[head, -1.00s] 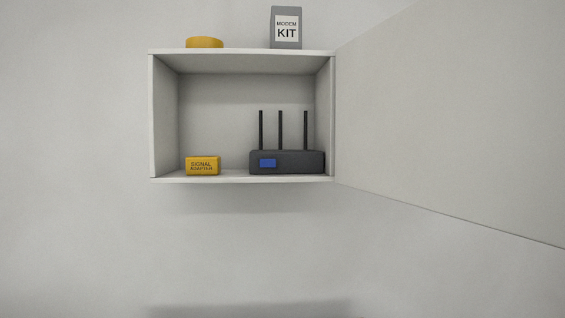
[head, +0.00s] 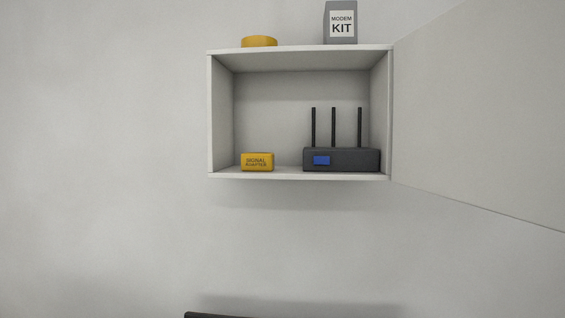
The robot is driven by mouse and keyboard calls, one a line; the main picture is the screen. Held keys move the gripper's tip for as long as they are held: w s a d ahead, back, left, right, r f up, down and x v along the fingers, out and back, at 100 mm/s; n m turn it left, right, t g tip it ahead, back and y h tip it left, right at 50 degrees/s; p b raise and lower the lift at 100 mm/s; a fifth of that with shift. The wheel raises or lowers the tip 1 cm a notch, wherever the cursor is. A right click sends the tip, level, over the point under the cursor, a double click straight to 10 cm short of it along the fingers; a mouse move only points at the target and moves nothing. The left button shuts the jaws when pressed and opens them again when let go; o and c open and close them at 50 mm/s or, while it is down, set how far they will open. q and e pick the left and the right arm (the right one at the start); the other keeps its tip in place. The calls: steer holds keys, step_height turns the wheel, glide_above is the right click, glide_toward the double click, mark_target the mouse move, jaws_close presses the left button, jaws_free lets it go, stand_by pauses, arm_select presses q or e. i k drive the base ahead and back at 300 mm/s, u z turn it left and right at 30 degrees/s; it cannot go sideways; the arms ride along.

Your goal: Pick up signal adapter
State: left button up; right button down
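The signal adapter (head: 257,162) is a small yellow box with dark lettering on its front. It sits on the floor of the open wall cabinet (head: 300,177), towards the left side, with its label facing me. Neither of my grippers shows in the head view.
A dark router (head: 342,160) with three antennas and a blue patch stands right of the adapter. The cabinet door (head: 480,110) is swung open to the right. A yellow round object (head: 259,42) and a grey modem kit box (head: 340,22) are on top. A dark edge (head: 215,315) shows at the bottom.

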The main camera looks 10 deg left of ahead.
mark_target(250, 161)
steer(key=u, duration=0.45)
steer(key=k, duration=0.55)
steer(key=u, duration=1.1)
steer(key=i, duration=0.75)
steer(key=z, duration=0.5)
